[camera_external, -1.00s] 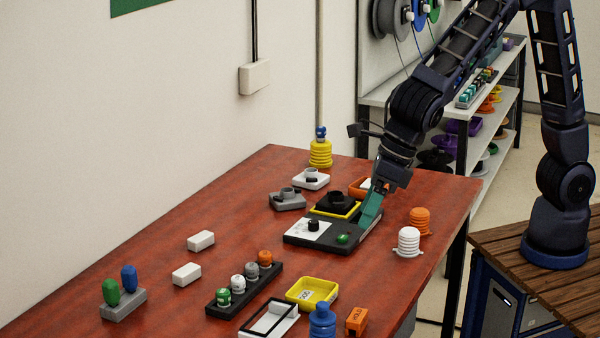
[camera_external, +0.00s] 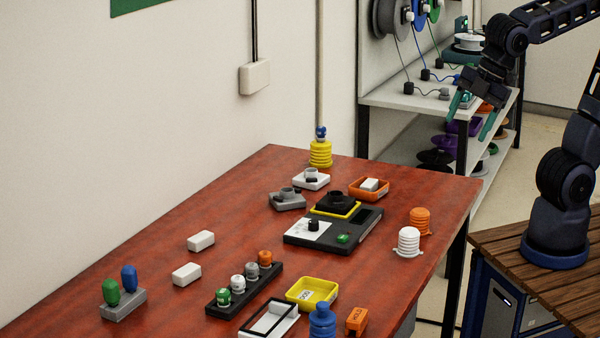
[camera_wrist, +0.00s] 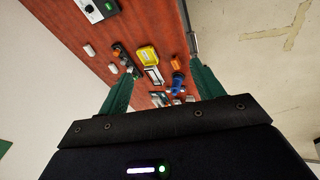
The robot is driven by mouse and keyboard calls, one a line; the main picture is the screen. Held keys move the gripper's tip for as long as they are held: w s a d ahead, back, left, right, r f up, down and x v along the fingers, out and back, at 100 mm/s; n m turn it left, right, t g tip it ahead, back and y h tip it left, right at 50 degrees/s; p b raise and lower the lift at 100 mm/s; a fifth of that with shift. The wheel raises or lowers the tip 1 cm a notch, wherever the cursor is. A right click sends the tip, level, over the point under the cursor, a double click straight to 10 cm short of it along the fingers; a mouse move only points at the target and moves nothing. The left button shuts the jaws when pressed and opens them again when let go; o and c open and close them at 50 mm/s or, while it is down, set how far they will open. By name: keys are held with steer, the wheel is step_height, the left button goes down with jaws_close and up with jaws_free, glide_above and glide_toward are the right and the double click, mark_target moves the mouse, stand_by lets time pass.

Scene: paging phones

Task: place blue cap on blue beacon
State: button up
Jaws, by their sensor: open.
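The blue ribbed beacon (camera_external: 322,322) stands at the front edge of the red table, partly cut off by the frame; it also shows in the wrist view (camera_wrist: 177,84). A small blue cap-like piece (camera_external: 321,133) sits on top of the yellow ribbed beacon (camera_external: 320,154) at the table's far end. Another blue rounded piece (camera_external: 129,279) stands beside a green one (camera_external: 111,292) on a grey block; I cannot tell which is the task's cap. My gripper (camera_external: 474,115) is open and empty, raised off the table, in front of the shelf. Its green fingers are spread in the wrist view (camera_wrist: 162,88).
A black console (camera_external: 335,228) stands mid-table. White (camera_external: 408,242) and orange (camera_external: 419,221) beacons stand at the right edge. A rack of small coloured caps (camera_external: 244,285), a yellow tray (camera_external: 313,292) and an orange HOLD block (camera_external: 357,321) lie in front.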

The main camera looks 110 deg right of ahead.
steer(key=s+d+f+m+y, duration=0.1)
steer(key=s+m, duration=0.6)
steer(key=s, duration=0.2)
steer(key=shift+s+d+f, duration=0.25)
steer(key=shift+s+f, duration=0.05)
stand_by(0.7)
